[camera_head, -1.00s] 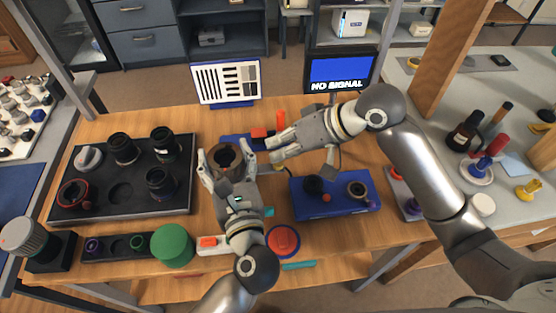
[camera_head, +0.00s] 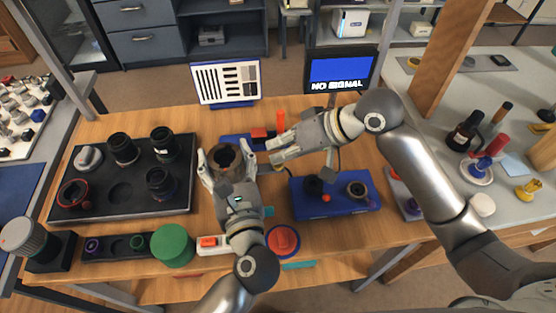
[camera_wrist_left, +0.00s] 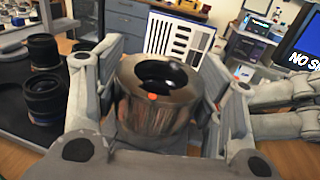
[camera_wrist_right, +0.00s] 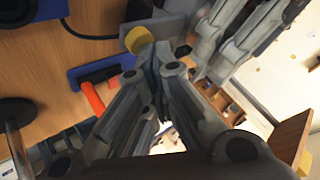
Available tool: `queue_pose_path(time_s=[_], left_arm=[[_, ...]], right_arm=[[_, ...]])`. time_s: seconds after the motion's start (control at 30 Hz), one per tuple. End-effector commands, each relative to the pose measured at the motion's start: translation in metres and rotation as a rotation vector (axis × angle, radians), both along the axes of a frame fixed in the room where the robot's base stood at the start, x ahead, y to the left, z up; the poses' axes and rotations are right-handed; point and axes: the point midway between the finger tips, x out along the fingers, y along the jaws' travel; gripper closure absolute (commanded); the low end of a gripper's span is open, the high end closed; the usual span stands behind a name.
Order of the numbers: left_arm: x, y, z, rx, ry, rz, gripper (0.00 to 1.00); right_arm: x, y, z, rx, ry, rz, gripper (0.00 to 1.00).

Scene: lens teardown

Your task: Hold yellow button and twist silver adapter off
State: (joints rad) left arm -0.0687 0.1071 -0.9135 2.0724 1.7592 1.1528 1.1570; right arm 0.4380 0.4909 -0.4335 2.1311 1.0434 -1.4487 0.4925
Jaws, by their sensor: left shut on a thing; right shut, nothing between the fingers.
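The silver adapter (camera_wrist_left: 158,95) is a metallic ring with a dark opening and a small orange-red dot on its rim. It also shows in the head view (camera_head: 225,157). My left gripper (camera_head: 222,165) is shut on it, with a finger on either side. The yellow button (camera_wrist_right: 137,40) is a small round disc by a blue part in the right wrist view. My right gripper (camera_wrist_right: 158,58) is shut and empty, its fingertips right beside the button. I cannot tell whether they touch it. In the head view my right gripper (camera_head: 275,150) is just right of the adapter.
A black tray (camera_head: 95,208) with several lenses lies at the left. A blue box (camera_head: 335,205) with dark parts is at the right. A green cylinder (camera_head: 172,246) and a red round button (camera_head: 283,240) stand near the front edge. A test chart (camera_head: 226,82) stands behind.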

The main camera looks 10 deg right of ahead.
Motion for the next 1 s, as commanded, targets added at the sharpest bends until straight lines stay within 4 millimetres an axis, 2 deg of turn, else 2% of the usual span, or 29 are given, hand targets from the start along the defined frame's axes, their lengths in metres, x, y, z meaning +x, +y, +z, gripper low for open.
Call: queue_pose_path(time_s=[0.37,0.7,1.0], left_arm=[[0.0002,-0.0003,0.0003,-0.001,-0.001,0.006,0.63],[0.0008,-0.0015,0.0002,-0.003,0.000,0.210,0.63],[0.0004,-0.0008,0.0002,0.000,-0.001,0.228,0.63]], right_arm=[[-0.0010,-0.0001,-0.0029,-0.003,0.006,0.001,1.00],[-0.0012,0.0002,-0.0031,-0.002,0.006,0.002,1.00],[-0.0011,0.0000,-0.0031,-0.003,0.006,0.001,1.00]])
